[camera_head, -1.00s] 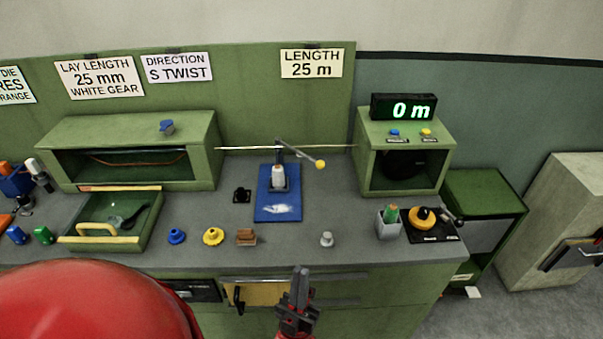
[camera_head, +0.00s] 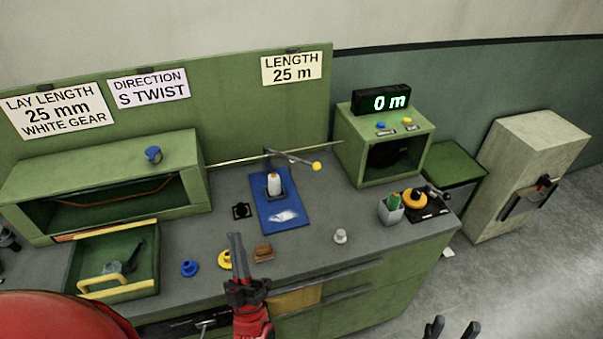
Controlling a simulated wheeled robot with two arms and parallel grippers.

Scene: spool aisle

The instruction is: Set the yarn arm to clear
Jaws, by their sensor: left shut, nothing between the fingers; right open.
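The yarn arm (camera_head: 292,158) is a thin dark lever with a yellow ball knob (camera_head: 317,166) at its right end. It reaches rightward from a post behind a white spool (camera_head: 274,184) on a blue plate (camera_head: 270,212). A thin rod or yarn line (camera_head: 235,161) runs behind it. No mark reading "clear" is legible. My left gripper (camera_head: 236,238) is shut and empty, pointing up at the counter's front edge, well short of the yarn arm. My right gripper (camera_head: 455,326) shows only its fingertips at the bottom edge, apart and empty, away from the counter.
A green housing (camera_head: 386,120) with a display (camera_head: 381,101) reading 0 m stands right of the yarn arm. A green tray (camera_head: 148,262), blue knob (camera_head: 189,268), yellow knob (camera_head: 224,259) and brown block (camera_head: 263,253) lie along the front. A grey knob (camera_head: 340,236) stands right of these.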

